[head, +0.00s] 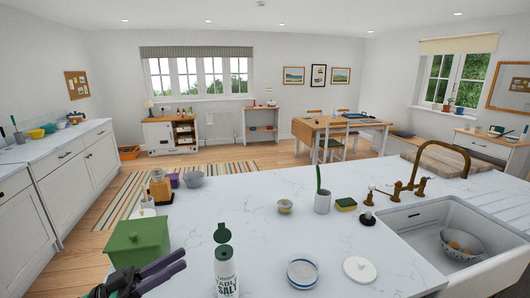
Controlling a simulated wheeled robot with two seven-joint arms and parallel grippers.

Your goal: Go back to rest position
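My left gripper (184,258) shows at the bottom left of the head view, dark with purplish fingers pointing right. It is in front of the green lidded box (138,243) and left of the salt container (226,272). Its two fingers lie close together, and I cannot tell whether they are open or shut. I see nothing held between them. My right gripper is not in view.
The white marble counter (255,225) carries the box, the salt container with its green lid raised, a blue-rimmed bowl (302,271), a white lid (360,269) and a cup (322,201). A sink (430,215) with a brass tap (411,187) is at right. The counter's middle is clear.

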